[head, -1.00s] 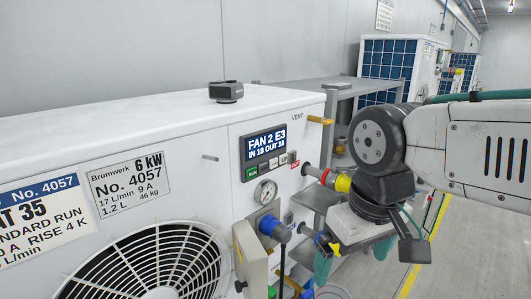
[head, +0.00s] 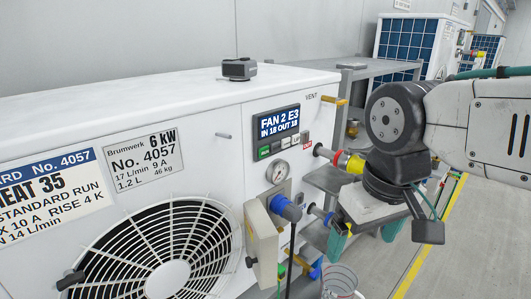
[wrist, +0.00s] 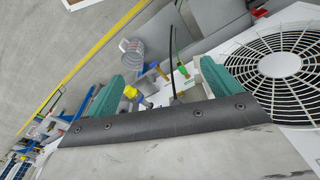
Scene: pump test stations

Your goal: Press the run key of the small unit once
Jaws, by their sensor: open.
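The near white unit (head: 180,110) carries a 6 kW, No. 4057 plate. Its front has a dark display panel (head: 279,123) reading FAN 2 E3. Below the display is a row of small keys, with a green key (head: 263,152) at the left end and a red key (head: 306,139) at the right. Their lettering is too small to read surely. My gripper (head: 366,238) is open and empty, to the right of and below the panel, apart from the keys. In the wrist view, my gripper (wrist: 162,88) shows two spread teal fingers; the panel is not visible there.
A gauge (head: 277,172), a blue connector (head: 286,208), a grey box (head: 263,243) and pipe stubs jut out below the panel. A yellow-and-red valve (head: 347,162) lies near my wrist. A bucket (head: 340,281) stands below. Larger units (head: 405,45) stand behind; open floor lies right.

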